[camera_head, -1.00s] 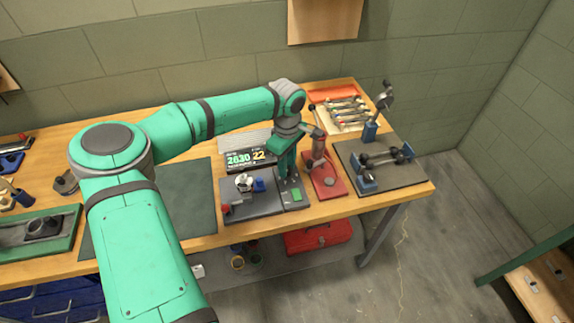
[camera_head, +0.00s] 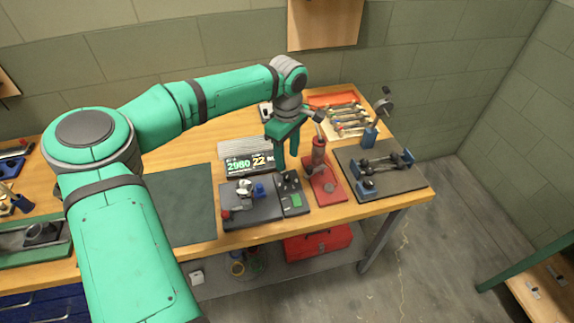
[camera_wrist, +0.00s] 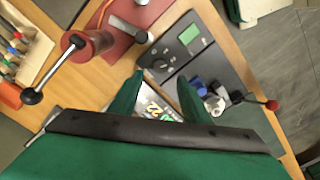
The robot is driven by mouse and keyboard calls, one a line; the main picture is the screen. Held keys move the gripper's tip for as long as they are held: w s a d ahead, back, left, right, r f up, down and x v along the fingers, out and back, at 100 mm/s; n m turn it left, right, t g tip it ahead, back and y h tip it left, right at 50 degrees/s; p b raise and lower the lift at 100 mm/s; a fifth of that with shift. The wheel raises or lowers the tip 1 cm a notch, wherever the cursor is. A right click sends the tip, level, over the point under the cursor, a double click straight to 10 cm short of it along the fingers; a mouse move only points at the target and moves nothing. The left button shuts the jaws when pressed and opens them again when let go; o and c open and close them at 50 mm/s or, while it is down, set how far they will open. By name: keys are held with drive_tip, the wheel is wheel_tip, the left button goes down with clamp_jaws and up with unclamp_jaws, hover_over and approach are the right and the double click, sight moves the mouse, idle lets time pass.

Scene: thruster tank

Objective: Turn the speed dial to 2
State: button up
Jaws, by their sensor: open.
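A dark control box (camera_head: 294,206) with a green panel (camera_head: 295,200) stands near the bench's front edge. In the wrist view the box (camera_wrist: 203,57) shows a round dark dial (camera_wrist: 160,66) at its near end, just beyond and between my fingertips; its pointer and markings are too small to read. My gripper (camera_head: 287,163) is open and empty above the back end of the box, pointing down. In the wrist view its two green fingers (camera_wrist: 160,77) are spread. I cannot tell whether they touch the dial. The display (camera_head: 250,162) reads about 2980 and 22.
A dark plate with a small motor fixture (camera_head: 245,190) and red knob sits left of the box. A red stand (camera_head: 325,185) with an upright lever is close on the right. A black fixture board (camera_head: 385,165) and wrench tray (camera_head: 345,115) lie farther right.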

wheel_tip(320, 180, up, 3)
drive_tip(key=shift+r, duration=0.2)
idle(0.5)
